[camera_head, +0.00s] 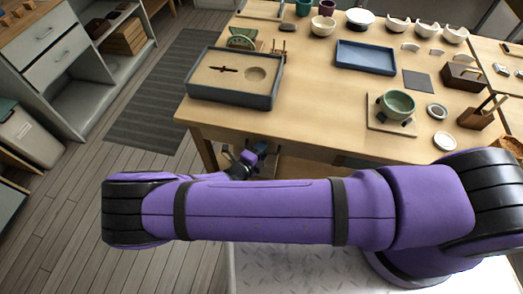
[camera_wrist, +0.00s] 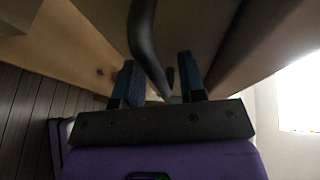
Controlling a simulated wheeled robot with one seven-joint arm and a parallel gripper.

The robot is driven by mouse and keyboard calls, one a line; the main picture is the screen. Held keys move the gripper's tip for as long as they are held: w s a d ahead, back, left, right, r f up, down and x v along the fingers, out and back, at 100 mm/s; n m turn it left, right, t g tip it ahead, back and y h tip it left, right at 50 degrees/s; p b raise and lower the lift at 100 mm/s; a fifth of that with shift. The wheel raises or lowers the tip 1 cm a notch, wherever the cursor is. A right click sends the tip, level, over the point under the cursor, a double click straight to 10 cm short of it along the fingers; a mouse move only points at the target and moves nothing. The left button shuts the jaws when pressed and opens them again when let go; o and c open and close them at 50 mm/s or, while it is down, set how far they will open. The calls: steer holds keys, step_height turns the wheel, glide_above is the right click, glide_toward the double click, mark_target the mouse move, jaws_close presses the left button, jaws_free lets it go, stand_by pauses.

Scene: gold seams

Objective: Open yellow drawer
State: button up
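No surface in either view is clearly yellow, so I cannot tell which panel is the yellow drawer. In the wrist view, a dark curved bar (camera_wrist: 148,45), shaped like a handle, runs down between the two blue fingers of my gripper (camera_wrist: 160,78). The fingers are apart, with gaps beside the bar; contact cannot be made out. A dim tan panel (camera_wrist: 198,28) lies beyond the bar. In the head view, my gripper (camera_head: 254,156) is low at the table's front edge, partly hidden by my purple arm.
The wooden table (camera_head: 320,110) carries a grey tray (camera_head: 232,92), a blue tray (camera_head: 365,58), a green bowl (camera_head: 397,104) and other pottery. A cabinet with white drawers (camera_head: 56,60) stands at left. Wooden floor (camera_head: 70,200) is open between them, with a grey mat (camera_head: 165,90).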

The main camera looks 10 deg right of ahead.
jaws_close()
